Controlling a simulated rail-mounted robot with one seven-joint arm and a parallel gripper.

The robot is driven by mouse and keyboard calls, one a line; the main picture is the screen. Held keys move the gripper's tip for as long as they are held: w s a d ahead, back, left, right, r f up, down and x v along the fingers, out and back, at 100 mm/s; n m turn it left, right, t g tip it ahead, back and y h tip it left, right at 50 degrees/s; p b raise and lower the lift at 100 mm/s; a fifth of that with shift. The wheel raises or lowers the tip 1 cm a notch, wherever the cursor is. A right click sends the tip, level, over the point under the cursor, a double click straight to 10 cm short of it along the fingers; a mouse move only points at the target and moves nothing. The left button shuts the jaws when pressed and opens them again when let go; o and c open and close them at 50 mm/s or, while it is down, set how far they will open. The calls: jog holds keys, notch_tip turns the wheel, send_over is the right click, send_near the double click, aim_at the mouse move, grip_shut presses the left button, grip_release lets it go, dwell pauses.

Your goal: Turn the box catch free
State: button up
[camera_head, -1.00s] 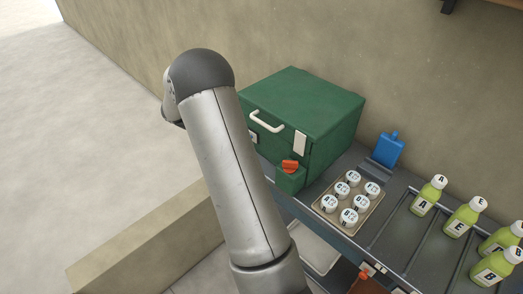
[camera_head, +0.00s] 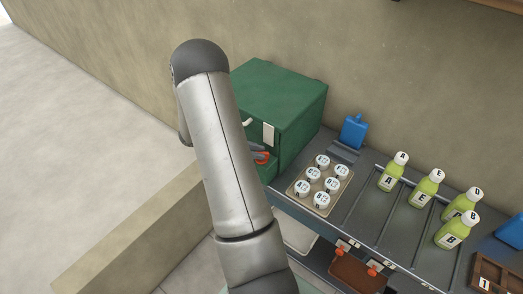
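The green box (camera_head: 290,92) stands on the grey counter behind my arm. Its orange catch (camera_head: 262,156) is low on the front, beside my forearm and partly covered. A white plate (camera_head: 268,134) is on the box front above the catch, and the end of a white handle (camera_head: 247,122) shows past my arm. A small grey part at the catch seems to be the tip of my gripper (camera_head: 258,148); the rest is hidden behind my arm. I cannot tell whether its fingers are open or shut, or touch the catch.
A tray (camera_head: 291,190) of white lettered caps sits right of the catch. A blue object (camera_head: 353,131) stands behind it. Several green lettered bottles (camera_head: 426,188) stand on the counter to the right. A brown wooden holder (camera_head: 488,276) is at the lower right.

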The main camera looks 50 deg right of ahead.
jog(key=shift+x, duration=1)
grip_shut()
